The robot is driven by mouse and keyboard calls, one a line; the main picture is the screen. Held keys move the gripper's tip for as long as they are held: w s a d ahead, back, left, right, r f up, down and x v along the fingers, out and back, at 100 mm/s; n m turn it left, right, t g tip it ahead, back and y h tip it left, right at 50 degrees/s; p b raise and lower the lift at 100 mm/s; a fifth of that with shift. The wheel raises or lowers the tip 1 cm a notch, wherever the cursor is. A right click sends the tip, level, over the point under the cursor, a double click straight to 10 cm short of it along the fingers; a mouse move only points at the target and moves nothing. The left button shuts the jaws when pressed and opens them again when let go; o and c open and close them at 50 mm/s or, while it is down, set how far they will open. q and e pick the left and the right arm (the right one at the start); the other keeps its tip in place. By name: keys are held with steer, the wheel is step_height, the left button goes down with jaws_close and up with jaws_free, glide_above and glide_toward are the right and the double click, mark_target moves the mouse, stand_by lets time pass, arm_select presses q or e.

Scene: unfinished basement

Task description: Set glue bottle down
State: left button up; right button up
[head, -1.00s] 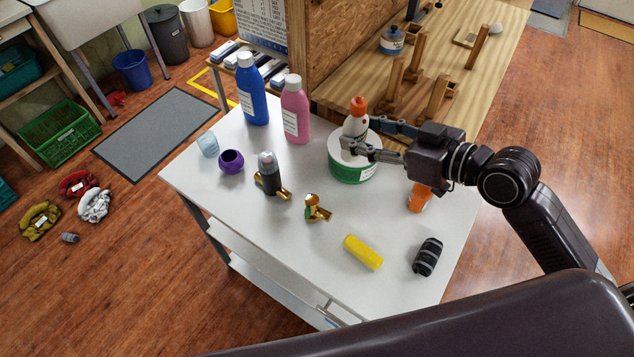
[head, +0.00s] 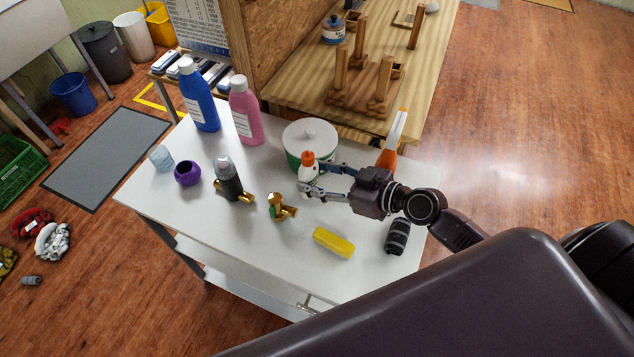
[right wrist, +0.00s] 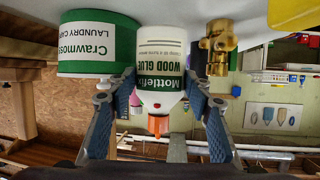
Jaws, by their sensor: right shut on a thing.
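The glue bottle (head: 306,174) is white with an orange cap, upright over the white table (head: 262,252), in front of the green-and-white tub (head: 294,152). My right gripper (head: 310,181) is shut on the bottle, with a finger on each side. In the right wrist view the bottle (right wrist: 163,62) appears upside down between the fingers, its wood glue label readable and its base close to the table surface. I cannot tell whether the base touches the table. The tub (right wrist: 97,45) stands beside it. My left gripper is not in view.
A brass fitting (head: 279,206), yellow block (head: 333,242) and black ribbed roll (head: 397,236) lie around the bottle. An orange-handled tool (head: 389,152) is behind the gripper. Blue (head: 199,98) and pink (head: 244,112) bottles stand at the back. The tabletop's front left is bare.

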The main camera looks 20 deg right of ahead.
steer(key=shift+f, duration=1.15)
steer(key=shift+f+b, duration=0.2)
steer(key=shift+b, duration=0.2)
steer(key=o, duration=1.3)
steer(key=shift+c, duration=0.2)
